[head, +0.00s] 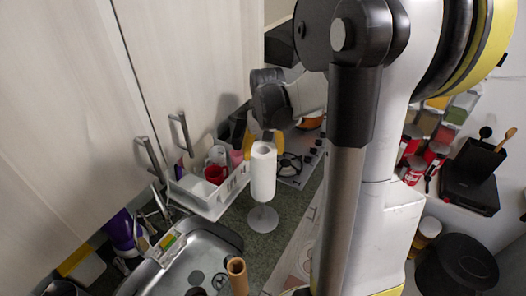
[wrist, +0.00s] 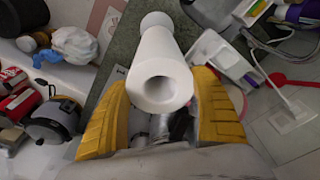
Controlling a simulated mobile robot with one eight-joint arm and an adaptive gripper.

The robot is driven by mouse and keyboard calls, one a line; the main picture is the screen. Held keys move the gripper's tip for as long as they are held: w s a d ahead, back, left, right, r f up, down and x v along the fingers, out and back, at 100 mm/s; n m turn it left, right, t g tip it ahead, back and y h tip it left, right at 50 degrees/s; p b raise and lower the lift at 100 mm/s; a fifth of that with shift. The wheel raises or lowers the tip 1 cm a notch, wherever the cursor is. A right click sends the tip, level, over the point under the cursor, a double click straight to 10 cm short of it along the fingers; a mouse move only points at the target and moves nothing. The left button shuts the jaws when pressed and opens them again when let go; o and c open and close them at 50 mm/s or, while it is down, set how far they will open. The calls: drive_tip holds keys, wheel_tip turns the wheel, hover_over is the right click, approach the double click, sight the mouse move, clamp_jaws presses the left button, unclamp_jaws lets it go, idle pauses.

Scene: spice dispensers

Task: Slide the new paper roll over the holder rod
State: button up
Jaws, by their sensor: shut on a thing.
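The white paper roll (head: 262,172) stands close to upright in the head view, with its open top end facing up. The holder base (wrist: 156,19) shows beyond the far end. I cannot tell how far the rod is inside.
A white dish rack (head: 212,197) with a red cup (head: 215,174) stands left of the holder. A sink (head: 190,262) and a tan tube (head: 237,272) are in front. A stove (head: 296,165) lies behind. Cabinet doors (head: 70,110) are at the left.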

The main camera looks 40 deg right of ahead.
sight(263, 173)
wheel_tip(263, 173, down, 17)
drive_tip(key=b, duration=1.4)
drive_tip(key=shift+f+b, duration=0.15)
drive_tip(key=shift+b, duration=0.15)
idle(4.4)
drive_tip(key=o, duration=1.5)
wheel_tip(263, 173, up, 12)
drive_tip(key=s, duration=0.1)
drive_tip(key=shift+s+a, duration=0.3)
drive_tip(key=shift+a, duration=0.1)
